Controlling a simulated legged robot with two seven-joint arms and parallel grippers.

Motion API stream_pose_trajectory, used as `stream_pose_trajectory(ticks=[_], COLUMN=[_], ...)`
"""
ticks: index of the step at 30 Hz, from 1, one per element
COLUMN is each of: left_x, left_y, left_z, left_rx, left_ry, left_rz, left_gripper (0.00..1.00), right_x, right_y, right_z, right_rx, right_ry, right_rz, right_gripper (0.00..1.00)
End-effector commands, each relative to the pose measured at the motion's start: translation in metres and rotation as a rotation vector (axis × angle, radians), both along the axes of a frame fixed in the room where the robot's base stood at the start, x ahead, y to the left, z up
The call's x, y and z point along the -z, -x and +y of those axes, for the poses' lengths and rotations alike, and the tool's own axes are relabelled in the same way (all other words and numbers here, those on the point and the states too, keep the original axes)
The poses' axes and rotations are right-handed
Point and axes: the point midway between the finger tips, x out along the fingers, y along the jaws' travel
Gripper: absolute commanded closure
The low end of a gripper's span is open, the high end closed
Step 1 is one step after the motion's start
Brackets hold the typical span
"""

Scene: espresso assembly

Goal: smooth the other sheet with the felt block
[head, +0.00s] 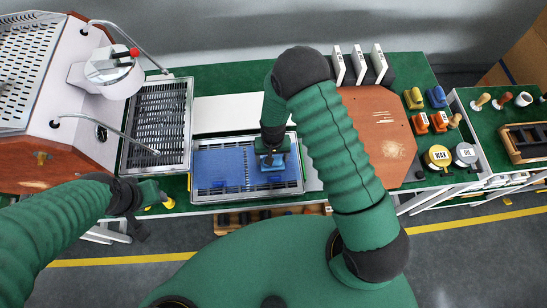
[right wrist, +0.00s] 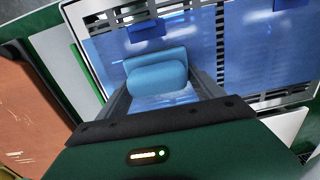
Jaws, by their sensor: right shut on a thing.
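The felt block (right wrist: 158,75) is a rounded blue block between the fingers of my right gripper (right wrist: 160,95). In the head view the block (head: 271,163) is low over the right part of a slotted metal tray (head: 247,197). Blue see-through film covers much of the tray; one sheet (head: 220,168) is at the left, and another stretch (right wrist: 262,60) shows in the right wrist view, with bare slots between. I cannot tell whether the block touches the film. My left gripper (head: 155,193) is by the table's front edge; its fingers are too small to read.
A white panel (head: 228,113) lies behind the tray. A bare slotted tray (head: 158,120) and the espresso machine (head: 85,85) stand left. A brown board (head: 385,135) lies right, with small blocks and tins, including a yellow WAX tin (head: 438,157), beyond it.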

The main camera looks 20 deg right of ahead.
Motion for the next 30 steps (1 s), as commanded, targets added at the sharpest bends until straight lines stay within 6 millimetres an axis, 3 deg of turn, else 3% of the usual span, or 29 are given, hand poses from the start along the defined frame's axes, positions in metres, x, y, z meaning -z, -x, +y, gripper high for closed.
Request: stream_pose_trajectory(ticks=[30], left_x=[0.024], left_y=[0.0], left_z=[0.0], left_rx=[0.0], left_ry=[0.0], left_rz=[0.0], left_gripper=[0.55], right_x=[-0.001], right_y=[-0.057], right_z=[-0.019], right_rx=[0.0], right_ry=[0.0], right_rz=[0.0], right_gripper=[0.74])
